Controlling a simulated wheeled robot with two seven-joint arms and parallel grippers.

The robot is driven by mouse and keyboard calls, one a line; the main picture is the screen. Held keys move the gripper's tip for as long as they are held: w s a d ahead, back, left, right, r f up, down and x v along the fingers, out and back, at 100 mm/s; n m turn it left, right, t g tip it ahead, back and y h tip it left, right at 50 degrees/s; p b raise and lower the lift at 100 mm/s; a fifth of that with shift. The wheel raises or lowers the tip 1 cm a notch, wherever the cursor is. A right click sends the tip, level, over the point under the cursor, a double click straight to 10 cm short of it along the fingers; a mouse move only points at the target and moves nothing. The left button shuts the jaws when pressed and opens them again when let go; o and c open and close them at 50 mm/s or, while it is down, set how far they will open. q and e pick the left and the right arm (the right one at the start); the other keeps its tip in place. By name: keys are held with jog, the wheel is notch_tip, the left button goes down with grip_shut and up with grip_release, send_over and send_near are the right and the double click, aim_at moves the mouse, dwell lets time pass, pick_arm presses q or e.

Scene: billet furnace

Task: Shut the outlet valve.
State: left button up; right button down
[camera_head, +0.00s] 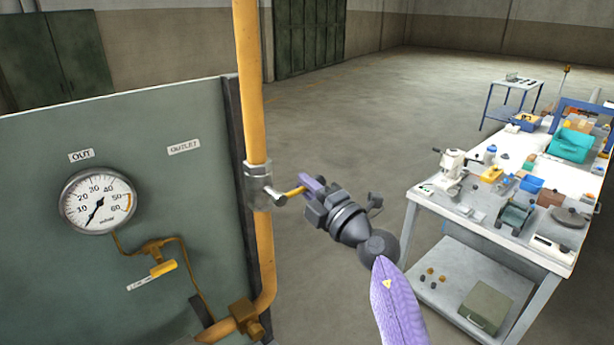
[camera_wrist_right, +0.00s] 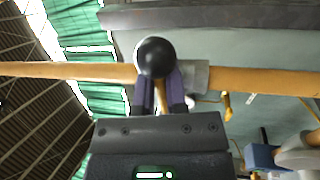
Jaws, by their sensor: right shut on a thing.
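The outlet valve (camera_head: 262,187) is a silver metal body on the upright yellow pipe, right of a panel with an "OUTLET" label (camera_head: 184,147). Its yellow lever (camera_head: 293,192) sticks out to the right, across the pipe. My right gripper (camera_head: 306,186) is shut on the lever, its purple fingers around it. In the right wrist view, the gripper (camera_wrist_right: 160,95) has its fingers on either side of the yellow lever, and the valve body (camera_wrist_right: 198,77) shows behind. A dark round knob (camera_wrist_right: 155,57) hides part of the lever and pipe there. My left gripper is out of view.
A round gauge (camera_head: 97,201) on the panel (camera_head: 60,270) has its needle pointing lower left, near the low end. A small yellow-handled valve (camera_head: 163,268) sits below it. A workbench (camera_head: 425,199) with several tools stands at right. Floor between is open.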

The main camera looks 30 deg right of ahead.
jog(key=shift+f, duration=0.15)
jog(key=c, duration=0.7)
grip_release()
jog(key=b+v, duration=0.1)
jog(key=v, duration=0.9)
